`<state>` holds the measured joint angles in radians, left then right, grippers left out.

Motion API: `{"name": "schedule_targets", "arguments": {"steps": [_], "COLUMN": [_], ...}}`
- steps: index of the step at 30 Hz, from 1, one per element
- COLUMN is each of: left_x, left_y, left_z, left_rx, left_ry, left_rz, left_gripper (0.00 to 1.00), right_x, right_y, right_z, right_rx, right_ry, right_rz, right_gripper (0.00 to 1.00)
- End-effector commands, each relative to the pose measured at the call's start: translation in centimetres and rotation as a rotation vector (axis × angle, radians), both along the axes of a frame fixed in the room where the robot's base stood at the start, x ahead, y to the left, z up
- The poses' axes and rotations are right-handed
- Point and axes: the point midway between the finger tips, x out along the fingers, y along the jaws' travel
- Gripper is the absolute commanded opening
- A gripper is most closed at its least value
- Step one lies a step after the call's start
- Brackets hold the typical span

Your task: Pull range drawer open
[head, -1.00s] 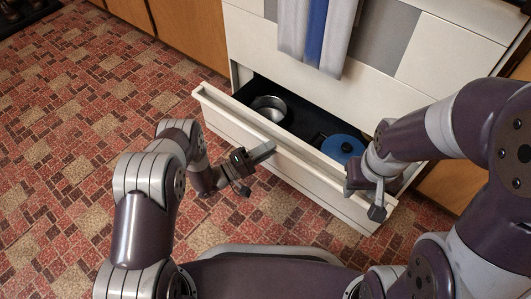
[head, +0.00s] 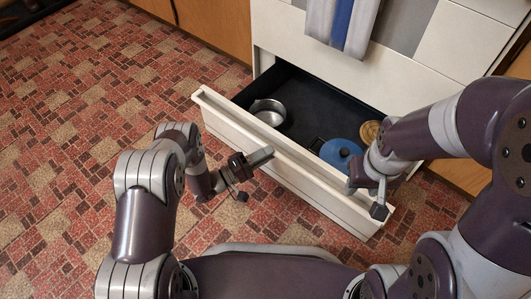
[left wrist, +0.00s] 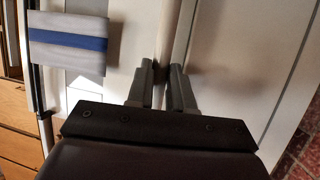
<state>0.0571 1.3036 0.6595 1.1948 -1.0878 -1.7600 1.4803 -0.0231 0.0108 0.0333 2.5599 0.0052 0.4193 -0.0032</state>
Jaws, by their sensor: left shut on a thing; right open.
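The range drawer (head: 290,162) is a white drawer pulled well out from the bottom of the white range (head: 400,84). Inside it are a metal pot (head: 268,111), a blue lidded pot (head: 341,154) and a round tan item (head: 370,131). My left gripper (head: 256,160) is at the drawer's front rim, left of its middle. In the left wrist view its fingers (left wrist: 163,88) are shut on the rim strip. My right gripper (head: 366,196) is open at the rim's right end; its arm hides part of that corner.
A white towel with a blue stripe (head: 341,22) hangs on the range front above the drawer. Wooden cabinets (head: 215,27) stand to the left of the range. The patterned floor (head: 90,110) on the left is clear.

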Motion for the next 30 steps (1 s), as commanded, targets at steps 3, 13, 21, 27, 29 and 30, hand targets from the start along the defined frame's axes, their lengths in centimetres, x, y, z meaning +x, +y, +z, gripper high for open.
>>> {"name": "schedule_targets", "arguments": {"steps": [3,13,21,27,29,30], "left_x": [0.0,0.0,-0.5,-3.0,-3.9,-4.4], "left_y": [0.0,0.0,1.1,5.2,6.6,7.5], "left_z": [-0.1,0.0,0.0,-0.6,-0.9,-1.2], "left_rx": [0.001,0.001,0.001,0.0,0.0,0.0], "left_ry": [0.001,0.001,0.002,0.003,0.003,0.003], "left_rz": [0.0,0.0,0.004,0.008,0.008,0.007], "left_gripper": [0.0,0.46,0.46,0.46,0.46,0.46], "right_x": [0.0,0.0,0.0,0.0,0.0,0.0], "right_y": [0.0,0.0,0.0,0.0,0.0,0.0], "right_z": [0.0,0.0,0.8,2.9,3.4,3.6], "right_rx": [0.0,0.0,0.0,0.0,0.0,0.0], "right_ry": [0.0,0.0,0.0,0.0,0.0,0.0], "right_rz": [0.0,0.0,0.0,0.0,0.0,0.0], "right_gripper": [0.43,0.43,0.43,0.43,0.43,0.43]}}
